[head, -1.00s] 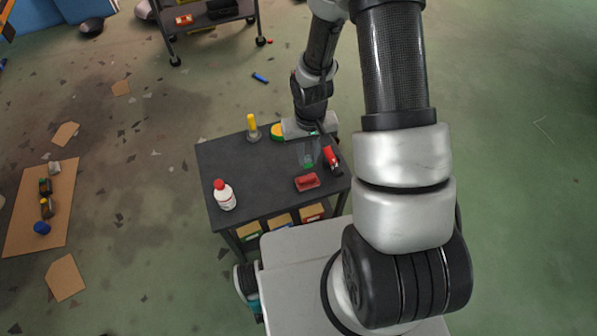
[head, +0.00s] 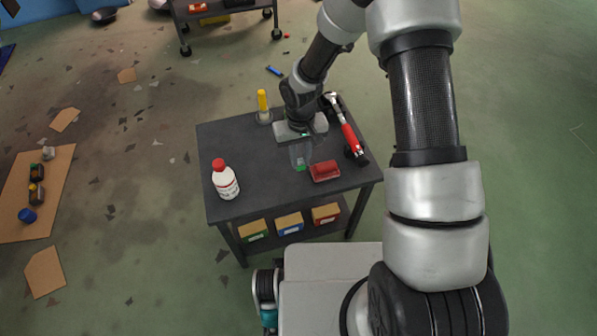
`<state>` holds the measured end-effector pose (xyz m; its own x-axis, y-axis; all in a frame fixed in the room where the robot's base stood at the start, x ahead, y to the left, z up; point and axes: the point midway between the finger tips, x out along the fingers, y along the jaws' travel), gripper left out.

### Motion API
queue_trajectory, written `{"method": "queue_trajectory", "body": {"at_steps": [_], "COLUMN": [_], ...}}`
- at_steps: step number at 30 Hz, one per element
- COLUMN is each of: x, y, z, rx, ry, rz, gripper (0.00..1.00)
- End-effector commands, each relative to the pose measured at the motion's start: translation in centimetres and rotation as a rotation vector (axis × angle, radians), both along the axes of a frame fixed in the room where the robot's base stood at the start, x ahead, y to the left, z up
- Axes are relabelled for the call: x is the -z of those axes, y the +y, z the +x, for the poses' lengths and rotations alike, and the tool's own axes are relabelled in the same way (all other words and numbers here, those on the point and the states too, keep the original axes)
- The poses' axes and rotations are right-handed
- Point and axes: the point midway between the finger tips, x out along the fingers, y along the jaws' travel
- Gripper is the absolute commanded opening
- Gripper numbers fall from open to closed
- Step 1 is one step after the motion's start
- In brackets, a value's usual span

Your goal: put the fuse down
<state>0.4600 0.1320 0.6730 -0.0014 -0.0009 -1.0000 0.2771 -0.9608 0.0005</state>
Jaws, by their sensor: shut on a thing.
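My gripper (head: 301,158) hangs over the dark table top (head: 248,157), pointing down, behind and left of the red block. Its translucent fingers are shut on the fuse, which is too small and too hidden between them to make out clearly. Small green patches show at the fingertips. I cannot tell whether the fingertips or the fuse touch the table.
A red block (head: 325,171) lies close to my gripper, and a red-handled hammer (head: 351,139) is at the right edge. A yellow-topped upright item (head: 263,107) stands at the back. A white bottle (head: 225,183) stands at left. The table's middle-left is clear.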

Motion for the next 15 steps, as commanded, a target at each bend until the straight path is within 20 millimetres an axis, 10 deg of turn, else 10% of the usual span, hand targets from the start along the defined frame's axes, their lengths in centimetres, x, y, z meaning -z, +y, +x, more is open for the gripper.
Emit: {"method": "queue_trajectory", "body": {"at_steps": [15], "x": [6.3], "y": [0.0], "z": [0.0], "rx": [0.0], "ry": [0.0], "rz": [0.0], "gripper": [0.0]}}
